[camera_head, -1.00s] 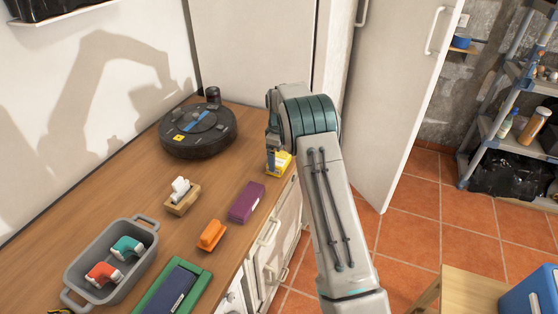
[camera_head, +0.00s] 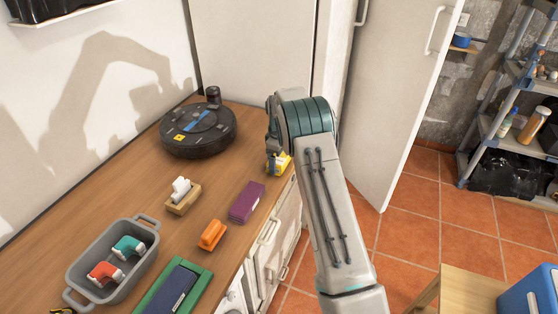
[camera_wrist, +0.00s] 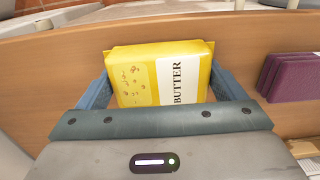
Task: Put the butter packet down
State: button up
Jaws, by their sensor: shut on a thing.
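The yellow butter packet (camera_wrist: 150,77), with a white label reading BUTTER, is between the two blue-grey fingers of my gripper (camera_wrist: 157,88) in the wrist view. The fingers are shut on its two sides. In the head view the packet (camera_head: 283,164) shows as a small yellow patch at the counter's right edge, partly hidden by my gripper (camera_head: 274,160). The wooden counter (camera_head: 150,190) is under or just behind it. I cannot tell whether the packet touches the counter.
A purple packet (camera_head: 247,202) lies near the butter, with an orange object (camera_head: 212,235) closer to the front. A round black robot vacuum (camera_head: 198,132) sits farther back. A grey tub (camera_head: 105,262) and a wooden holder (camera_head: 183,197) stand left. Bare counter lies between them.

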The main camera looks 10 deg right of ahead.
jog(key=shift+r, duration=0.45)
notch_tip(320, 180, up, 3)
jog(key=shift+d+f+b, duration=0.1)
jog(key=shift+b, duration=0.7)
jog(key=s+d+r+b, duration=0.2)
jog(key=s+d+r, duration=0.4)
jog(key=d, duration=0.4)
jog(key=shift+r+b, duration=0.35)
jog(key=shift+r, duration=0.1)
jog(key=shift+a, duration=0.2)
